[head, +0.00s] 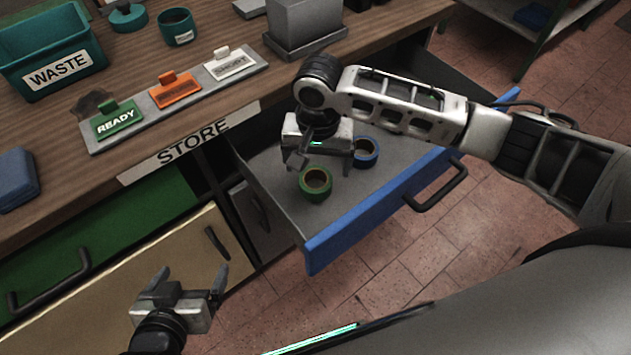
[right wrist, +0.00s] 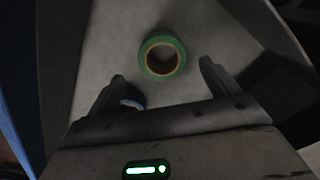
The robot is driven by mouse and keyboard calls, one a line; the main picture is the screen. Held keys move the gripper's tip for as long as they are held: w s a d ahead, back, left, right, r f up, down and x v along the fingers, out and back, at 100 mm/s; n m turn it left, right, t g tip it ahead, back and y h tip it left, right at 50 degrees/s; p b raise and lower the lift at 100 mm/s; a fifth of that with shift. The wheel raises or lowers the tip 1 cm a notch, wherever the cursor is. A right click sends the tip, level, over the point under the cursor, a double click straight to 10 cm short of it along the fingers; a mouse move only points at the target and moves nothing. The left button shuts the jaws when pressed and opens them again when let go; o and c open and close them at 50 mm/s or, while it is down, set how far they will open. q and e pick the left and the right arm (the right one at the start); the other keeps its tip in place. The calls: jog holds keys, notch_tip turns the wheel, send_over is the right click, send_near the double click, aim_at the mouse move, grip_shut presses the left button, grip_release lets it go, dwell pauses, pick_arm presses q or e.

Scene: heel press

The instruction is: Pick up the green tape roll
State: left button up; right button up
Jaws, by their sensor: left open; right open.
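The green tape roll (head: 316,184) lies flat in the open blue-fronted drawer (head: 385,205), near its left end. In the right wrist view the green tape roll (right wrist: 162,56) lies ahead of the fingertips, roughly between their lines. My right gripper (head: 318,165) is open and empty above the drawer, just behind the roll; it also shows in the right wrist view (right wrist: 162,72). A blue tape roll (head: 366,152) lies beside it in the drawer, partly hidden by a finger in the right wrist view (right wrist: 132,98). My left gripper (head: 183,275) is open and empty before the cabinet.
On the wooden bench stand a teal WASTE bin (head: 50,65), a strip with green READY, orange and white tags (head: 178,100), a teal cup (head: 177,27) and a grey block (head: 305,25). The drawer has a black handle (head: 437,187). The tiled floor in front is clear.

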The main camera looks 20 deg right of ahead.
aim_at(316, 180)
jog(key=f, duration=0.5)
jog(key=shift+a+f, duration=0.2)
jog(key=shift+f, duration=0.15)
jog(key=c, duration=1.1)
